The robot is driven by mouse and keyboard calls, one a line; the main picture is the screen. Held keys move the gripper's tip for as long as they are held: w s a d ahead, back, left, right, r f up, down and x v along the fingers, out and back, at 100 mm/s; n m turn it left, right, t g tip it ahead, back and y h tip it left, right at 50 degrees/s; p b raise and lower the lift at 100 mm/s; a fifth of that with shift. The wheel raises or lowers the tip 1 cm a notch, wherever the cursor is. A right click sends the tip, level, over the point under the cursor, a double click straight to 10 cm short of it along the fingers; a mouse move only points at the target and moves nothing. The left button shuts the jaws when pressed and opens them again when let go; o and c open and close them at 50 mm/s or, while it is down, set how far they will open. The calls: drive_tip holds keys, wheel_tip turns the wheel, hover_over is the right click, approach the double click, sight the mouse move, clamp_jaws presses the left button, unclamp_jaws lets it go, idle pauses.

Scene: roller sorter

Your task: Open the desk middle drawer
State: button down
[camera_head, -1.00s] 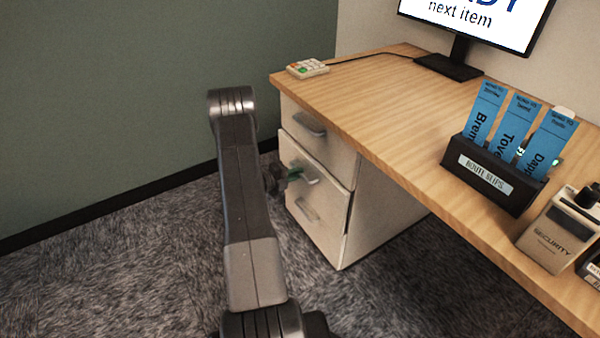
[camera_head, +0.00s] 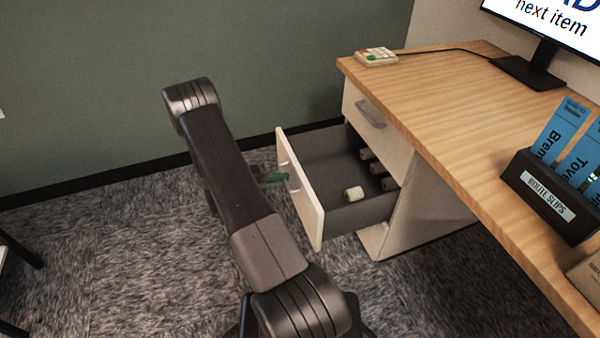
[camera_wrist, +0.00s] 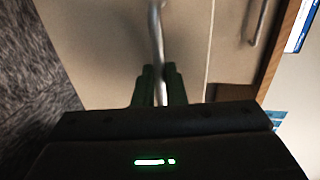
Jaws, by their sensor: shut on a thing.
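The desk's middle drawer (camera_head: 302,190) stands pulled well out, below a closed top drawer (camera_head: 378,128). Its dark inside shows, with several small pale rollers (camera_head: 354,193) in it. My gripper (camera_head: 274,179) is at the outer side of the drawer front, partly hidden behind my arm. In the wrist view, the green fingers of my gripper (camera_wrist: 160,86) are shut on the metal drawer handle (camera_wrist: 156,40), with the pale drawer front (camera_wrist: 95,50) behind it.
The desk top (camera_head: 440,95) carries a small keypad (camera_head: 376,56), a monitor (camera_head: 540,30) and a black route slips holder (camera_head: 550,195). Carpet (camera_head: 130,240) lies free to the left. A dark-legged piece of furniture (camera_head: 18,245) shows at the left edge.

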drive_tip(key=shift+f+v, duration=0.25)
drive_tip(key=shift+v, duration=0.9)
drive_tip(key=shift+f+v, duration=0.25)
drive_tip(key=shift+v, duration=0.95)
drive_tip(key=shift+a, duration=0.1)
drive_tip(key=c, duration=1.5)
unclamp_jaws()
drive_tip(key=shift+a, duration=0.1)
drive_tip(key=p+v, duration=0.1)
drive_tip(key=v, duration=1.2)
drive_tip(key=shift+a+p, duration=0.3)
drive_tip(key=shift+p, duration=0.1)
drive_tip(key=b+x, duration=0.1)
drive_tip(key=x, duration=1.3)
drive_tip(key=shift+b, duration=0.35)
